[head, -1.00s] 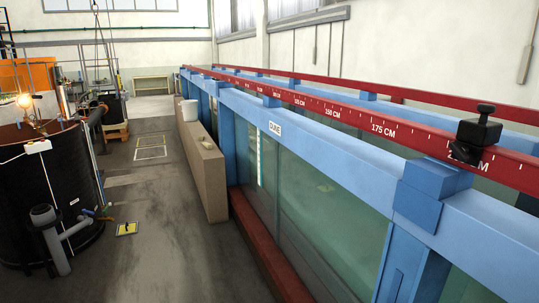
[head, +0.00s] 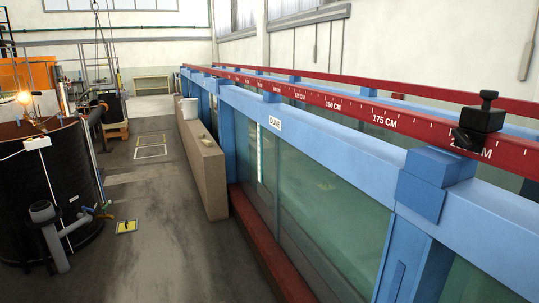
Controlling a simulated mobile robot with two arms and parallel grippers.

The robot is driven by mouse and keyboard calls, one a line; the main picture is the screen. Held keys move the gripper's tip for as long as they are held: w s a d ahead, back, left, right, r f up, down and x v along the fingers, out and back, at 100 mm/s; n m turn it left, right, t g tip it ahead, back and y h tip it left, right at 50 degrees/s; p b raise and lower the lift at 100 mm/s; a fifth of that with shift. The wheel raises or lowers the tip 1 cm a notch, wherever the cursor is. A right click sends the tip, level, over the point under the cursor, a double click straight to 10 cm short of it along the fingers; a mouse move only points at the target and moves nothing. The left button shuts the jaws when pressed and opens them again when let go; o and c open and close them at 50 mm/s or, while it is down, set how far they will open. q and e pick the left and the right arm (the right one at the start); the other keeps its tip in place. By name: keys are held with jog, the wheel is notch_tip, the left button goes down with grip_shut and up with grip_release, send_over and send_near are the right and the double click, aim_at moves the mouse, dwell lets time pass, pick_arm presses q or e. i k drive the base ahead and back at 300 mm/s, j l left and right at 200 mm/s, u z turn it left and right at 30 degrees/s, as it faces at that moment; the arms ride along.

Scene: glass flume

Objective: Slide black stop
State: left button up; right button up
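The black stop (head: 481,121) is a small dark block with a knob on top. It sits on the red rail (head: 420,125) of the glass flume, at the right of the head view. It partly covers the scale mark to the right of the 175 CM mark. Neither of my grippers is in the head view, and nothing touches the stop that I can see.
The flume's blue frame (head: 345,150) and glass side run back along the right. A beige low wall (head: 203,170) with a white bucket (head: 189,111) stands beside it. A large black tank (head: 50,185) is at the left. The grey floor between is mostly clear, with a yellow plate (head: 127,227) on it.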

aim_at(477, 120)
jog(key=j+z, duration=0.1)
jog(key=z, duration=0.3)
jog(key=i+j+z, duration=0.1)
jog(key=z, duration=0.3)
jog(key=j+z, duration=0.15)
jog(key=z, duration=0.25)
jog(key=j+z, duration=0.15)
jog(key=z, duration=0.25)
